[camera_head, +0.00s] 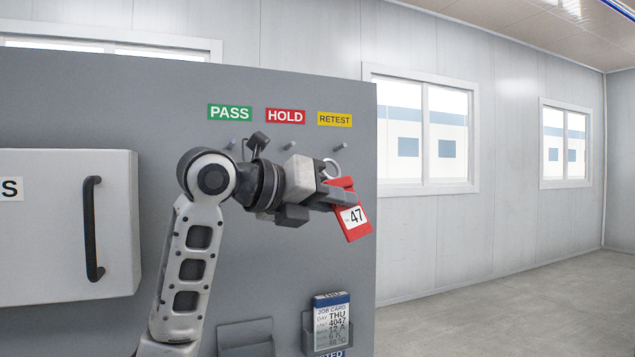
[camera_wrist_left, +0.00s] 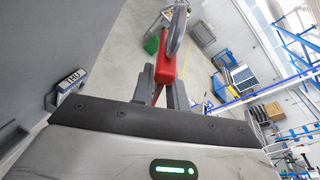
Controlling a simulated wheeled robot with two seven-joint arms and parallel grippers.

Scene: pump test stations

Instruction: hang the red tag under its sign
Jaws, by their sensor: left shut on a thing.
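The red tag (camera_head: 352,228) carries a white label reading 47 and has a metal ring (camera_head: 332,168) at its top. My left gripper (camera_head: 338,196) is shut on the tag and holds it in front of the grey panel, near its right edge. In the left wrist view the red tag (camera_wrist_left: 166,62) stands between the fingers, with the ring (camera_wrist_left: 177,30) beyond them. The red HOLD sign (camera_head: 285,116) is on the panel, up and left of the tag. A peg (camera_head: 290,145) shows below it. My right gripper is not in view.
The green PASS sign (camera_head: 230,112) and yellow RETEST sign (camera_head: 335,119) flank HOLD, with pegs below them, including one under RETEST (camera_head: 341,146). A job card (camera_head: 332,318) sits in a holder low on the panel. A white cabinet (camera_head: 65,230) with a black handle projects at left.

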